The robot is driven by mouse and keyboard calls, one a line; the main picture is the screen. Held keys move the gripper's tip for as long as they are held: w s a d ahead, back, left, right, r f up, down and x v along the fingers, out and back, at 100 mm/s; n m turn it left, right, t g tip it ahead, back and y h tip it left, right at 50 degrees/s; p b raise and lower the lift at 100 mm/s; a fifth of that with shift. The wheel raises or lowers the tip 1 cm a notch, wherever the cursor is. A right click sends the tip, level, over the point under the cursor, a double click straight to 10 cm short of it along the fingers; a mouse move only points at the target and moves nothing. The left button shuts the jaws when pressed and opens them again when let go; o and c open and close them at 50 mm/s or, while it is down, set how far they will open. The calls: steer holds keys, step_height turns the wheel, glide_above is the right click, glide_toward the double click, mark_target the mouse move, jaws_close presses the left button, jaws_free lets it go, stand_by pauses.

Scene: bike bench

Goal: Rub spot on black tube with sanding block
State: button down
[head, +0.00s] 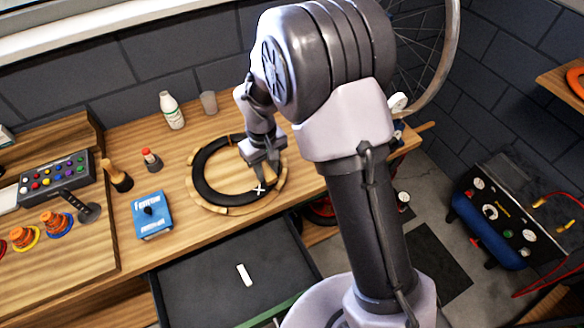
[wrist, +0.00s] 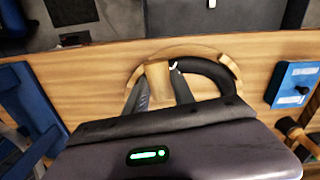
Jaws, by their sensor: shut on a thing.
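A black tube (head: 208,187) lies in a ring on a round wooden holder (head: 224,168) on the bench; it also shows in the wrist view (wrist: 212,72). A white cross-shaped spot (head: 259,189) is on its front right part. A sliver of white beside the block in the wrist view (wrist: 173,65) may be the same spot. My gripper (wrist: 158,96) is shut on a wood-coloured sanding block (wrist: 158,80). The block is over the tube by the spot, and I cannot tell whether it touches. In the head view my gripper (head: 262,168) hides most of the block.
A blue box (head: 152,214), a wooden-handled tool (head: 117,178) and a red-capped bottle (head: 151,160) stand left of the holder. A white bottle (head: 172,110) and a cup (head: 208,102) stand behind. An open dark drawer (head: 205,285) below holds a small white piece (head: 244,275).

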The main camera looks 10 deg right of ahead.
mark_target(255, 192)
steer(key=shift+n, duration=0.6)
steer(key=a+f+b, duration=0.1)
steer(key=f, duration=0.1)
steer(key=a+f+b, duration=0.1)
steer(key=f+b, duration=0.1)
steer(key=a+f+b, duration=0.1)
steer(key=f, duration=0.1)
steer(key=shift+w+f, duration=0.15)
steer(key=shift+w, duration=0.25)
steer(key=shift+f+b, duration=0.4)
steer(key=shift+b, duration=0.1)
steer(key=shift+d, duration=0.1)
steer(key=shift+w+d+r, duration=0.1)
steer(key=shift+w+d, duration=0.25)
steer(key=shift+d, duration=0.25)
steer(key=shift+s+a, duration=0.1)
steer(key=shift+a, duration=0.05)
steer(key=shift+s+a, duration=0.35)
steer(key=shift+a, duration=0.2)
steer(key=shift+s+a, duration=0.3)
steer(key=shift+a, duration=0.25)
